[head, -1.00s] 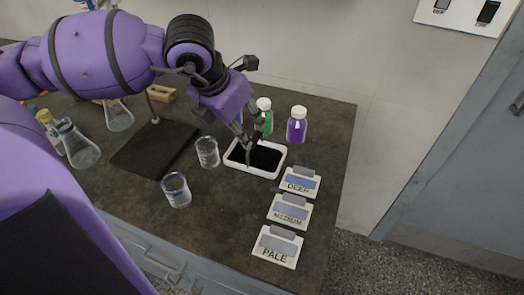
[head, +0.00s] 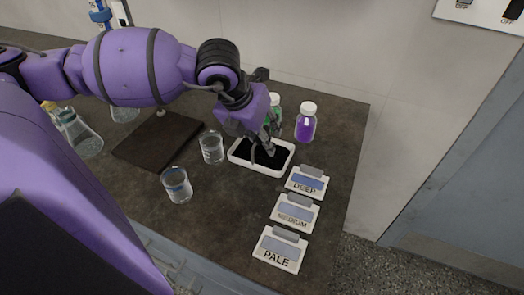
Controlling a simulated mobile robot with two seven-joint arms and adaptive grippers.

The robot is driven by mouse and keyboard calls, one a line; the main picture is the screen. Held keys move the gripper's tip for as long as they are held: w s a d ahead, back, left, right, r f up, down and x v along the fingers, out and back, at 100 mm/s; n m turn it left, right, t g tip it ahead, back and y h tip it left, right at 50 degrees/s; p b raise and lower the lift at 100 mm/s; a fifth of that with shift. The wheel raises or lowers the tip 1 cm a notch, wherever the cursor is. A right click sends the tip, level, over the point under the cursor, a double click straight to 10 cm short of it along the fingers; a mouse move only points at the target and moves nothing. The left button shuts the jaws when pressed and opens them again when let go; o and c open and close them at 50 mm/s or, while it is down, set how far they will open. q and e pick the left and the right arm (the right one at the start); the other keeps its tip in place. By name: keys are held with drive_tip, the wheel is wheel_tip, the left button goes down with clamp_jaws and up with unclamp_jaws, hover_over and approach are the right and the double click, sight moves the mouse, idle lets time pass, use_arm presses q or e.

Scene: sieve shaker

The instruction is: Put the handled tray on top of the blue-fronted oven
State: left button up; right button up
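A white shallow tray (head: 281,170) with black contents lies on the dark bench; no handle on it can be made out. My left gripper (head: 263,150) points down over this tray, its fingers at or just above the black contents. The fingers overlap in view, so I cannot tell whether they are open or shut, or whether they touch the tray. The gripper partly hides the tray's far side. No blue-fronted oven can be made out in this view. My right gripper is not in view.
Close around are two glass beakers (head: 211,148) (head: 177,186), a purple bottle (head: 306,124), a green bottle (head: 275,112), and DEEP, MEDIUM and PALE cards (head: 307,182) (head: 295,212) (head: 280,248). A dark brown slab (head: 150,145) and flasks (head: 83,138) are at left.

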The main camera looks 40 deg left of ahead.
use_arm(q)
clamp_jaws()
idle(0.4)
